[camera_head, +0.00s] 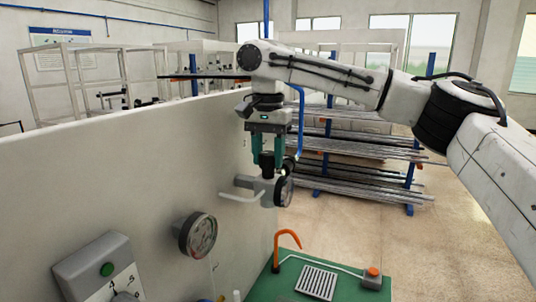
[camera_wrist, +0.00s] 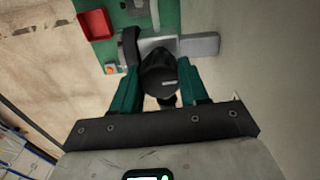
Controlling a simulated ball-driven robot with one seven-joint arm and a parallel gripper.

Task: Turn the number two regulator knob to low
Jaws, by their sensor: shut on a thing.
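The regulator (camera_head: 260,186) stands out from the light wall panel, with a grey body, a side pipe and a round gauge (camera_head: 284,191). Its black knob (camera_head: 267,164) is on top. My gripper (camera_head: 268,160) points down over it with teal fingers on either side, shut on the knob. In the wrist view the black knob (camera_wrist: 160,74) sits between the two fingers of my gripper (camera_wrist: 160,80) and bears a short pale mark. The fingers hide the knob's sides. I cannot read a number or a low mark on this regulator.
A second gauge (camera_head: 198,235) and a grey box with a green button (camera_head: 107,269) are on the panel nearer the camera. Below is a green bench (camera_head: 265,291) with an orange hook (camera_head: 289,237), a grate (camera_head: 317,281) and an orange button (camera_head: 373,272). Pipe racks (camera_head: 365,160) stand behind.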

